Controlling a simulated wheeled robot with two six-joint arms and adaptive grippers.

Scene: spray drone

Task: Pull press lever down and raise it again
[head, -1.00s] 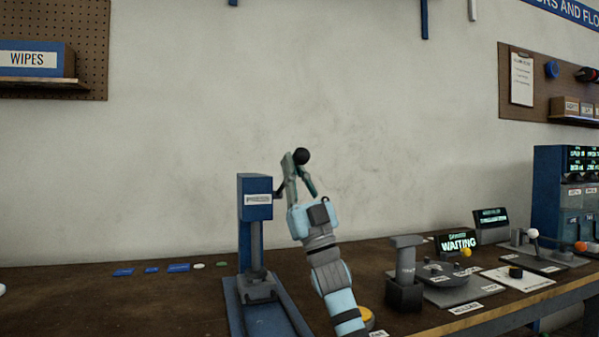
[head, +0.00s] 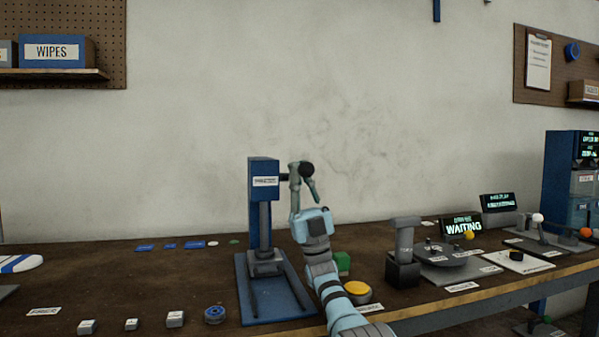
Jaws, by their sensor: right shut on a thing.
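The blue press (head: 264,182) stands upright on its blue base on the bench, left of centre. Its lever ends in a black ball knob (head: 307,169) and sticks out to the right of the press head, tilted slightly up. My right gripper (head: 304,177) is shut on the lever at its knob, one finger on each side. The fingers hide most of the lever's arm. My left gripper is not in view.
A yellow button (head: 357,290) and a green block (head: 343,263) sit close beside my right arm. A grey stand (head: 404,255) and a lit WAITING display (head: 461,226) are further right. Small labelled blocks and a blue ring (head: 214,314) lie at the front left.

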